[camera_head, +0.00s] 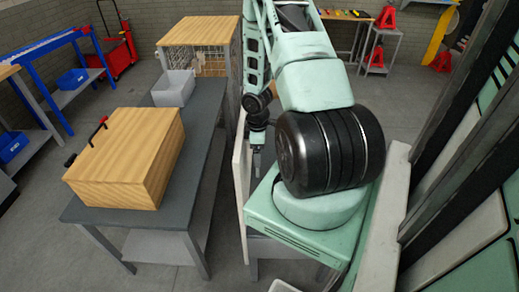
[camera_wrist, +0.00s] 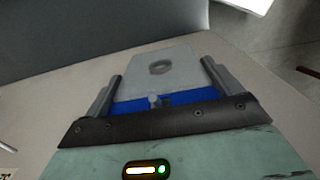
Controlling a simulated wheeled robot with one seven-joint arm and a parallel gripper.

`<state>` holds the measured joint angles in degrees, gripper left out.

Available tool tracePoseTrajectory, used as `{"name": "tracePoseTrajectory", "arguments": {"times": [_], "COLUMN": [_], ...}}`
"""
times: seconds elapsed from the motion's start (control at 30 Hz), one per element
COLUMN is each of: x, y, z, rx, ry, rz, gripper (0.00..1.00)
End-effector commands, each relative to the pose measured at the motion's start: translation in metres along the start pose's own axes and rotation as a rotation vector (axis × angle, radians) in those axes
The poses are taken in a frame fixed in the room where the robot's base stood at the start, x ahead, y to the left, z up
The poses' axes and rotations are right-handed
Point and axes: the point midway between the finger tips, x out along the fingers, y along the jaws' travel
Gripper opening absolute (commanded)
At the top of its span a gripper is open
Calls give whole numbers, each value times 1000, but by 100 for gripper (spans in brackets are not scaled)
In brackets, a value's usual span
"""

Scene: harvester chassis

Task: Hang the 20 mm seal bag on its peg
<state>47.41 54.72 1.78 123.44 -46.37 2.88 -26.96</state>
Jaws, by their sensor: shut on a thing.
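In the wrist view my gripper (camera_wrist: 161,76) is shut on the seal bag (camera_wrist: 172,82), a clear flat bag with a blue band and a dark ring inside. The bag lies between the two grey fingers, its clear end pointing away from the palm. Behind it is a pale flat surface; I cannot tell whether the bag touches it. A small metal rod-like thing (camera_wrist: 8,147) shows at the left edge; I cannot tell whether it is a peg. In the head view the bag is not discernible, and my arm hides much of the area around my gripper.
A pale upright panel (camera_head: 240,170) stands edge-on beside my arm in the head view. To its left a dark bench (camera_head: 205,135) carries a wooden box (camera_head: 128,155), a grey bin (camera_head: 173,88) and a wooden-topped cabinet (camera_head: 205,30).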

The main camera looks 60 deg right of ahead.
Motion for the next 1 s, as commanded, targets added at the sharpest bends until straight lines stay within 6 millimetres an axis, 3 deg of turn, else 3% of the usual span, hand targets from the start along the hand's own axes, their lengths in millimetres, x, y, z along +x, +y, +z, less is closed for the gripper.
{"name": "tracePoseTrajectory", "arguments": {"times": [0.03, 0.37, 0.4, 0.43, 0.77, 1.0], "x": [3, 3, 3, 3, -2, -46], "y": [-2, -1, -1, -1, 0, 4], "z": [-14, -14, -14, -14, -14, -11], "rx": [-14, -13, -13, -13, -11, -7], "ry": [21, 22, 22, 22, 23, 25], "rz": [1, 2, 2, 2, 4, 16], "gripper": [69, 69, 93, 100, 100, 100]}}
